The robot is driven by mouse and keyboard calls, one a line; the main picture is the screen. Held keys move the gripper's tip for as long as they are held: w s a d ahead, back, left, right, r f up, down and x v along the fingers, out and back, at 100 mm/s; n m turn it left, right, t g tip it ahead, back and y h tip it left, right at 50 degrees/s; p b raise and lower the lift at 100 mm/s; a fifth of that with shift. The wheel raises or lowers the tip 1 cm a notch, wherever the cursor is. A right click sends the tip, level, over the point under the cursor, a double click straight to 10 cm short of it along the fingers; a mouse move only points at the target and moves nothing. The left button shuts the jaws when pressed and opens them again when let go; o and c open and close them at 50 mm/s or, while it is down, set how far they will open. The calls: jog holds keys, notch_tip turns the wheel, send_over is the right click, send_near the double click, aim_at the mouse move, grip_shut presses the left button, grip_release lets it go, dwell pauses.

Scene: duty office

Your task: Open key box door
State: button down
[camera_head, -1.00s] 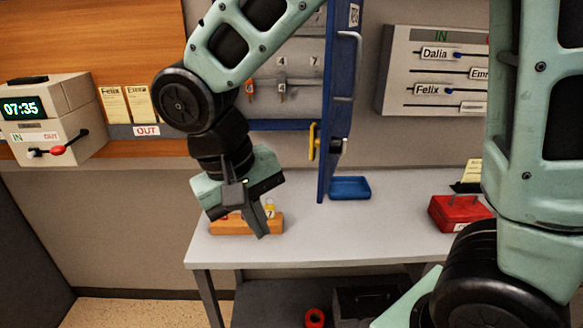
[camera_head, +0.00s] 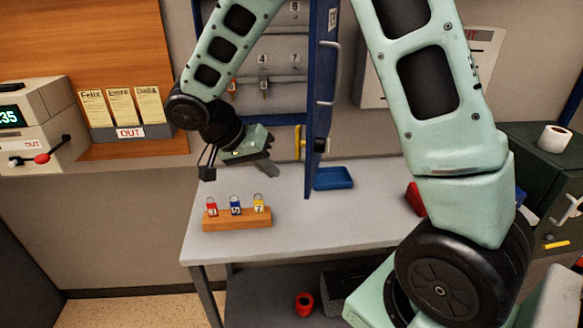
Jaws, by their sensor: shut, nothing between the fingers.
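The key box (camera_head: 280,82) hangs on the wall at the upper middle, partly hidden behind my arm. Its blue door (camera_head: 319,110) stands swung out from the box, seen almost edge-on, with a grey bar handle (camera_head: 331,72) on its right face. A yellow lever (camera_head: 301,142) shows low by the door. Inside, numbered keys (camera_head: 264,86) hang on hooks. My gripper (camera_head: 269,170) is shut and empty, above the back of the table, left of the door and apart from it.
A red object (camera_head: 415,198) is partly hidden by my arm. The front middle is clear.

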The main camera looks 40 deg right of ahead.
jog(key=s+d+p, duration=0.1)
jog(key=s+d+f, duration=0.1)
jog(key=s+d+p, duration=0.1)
jog(key=shift+s+d+f+p, duration=0.25)
jog(key=shift+s+f+p, duration=0.05)
jog(key=shift+p, duration=0.05)
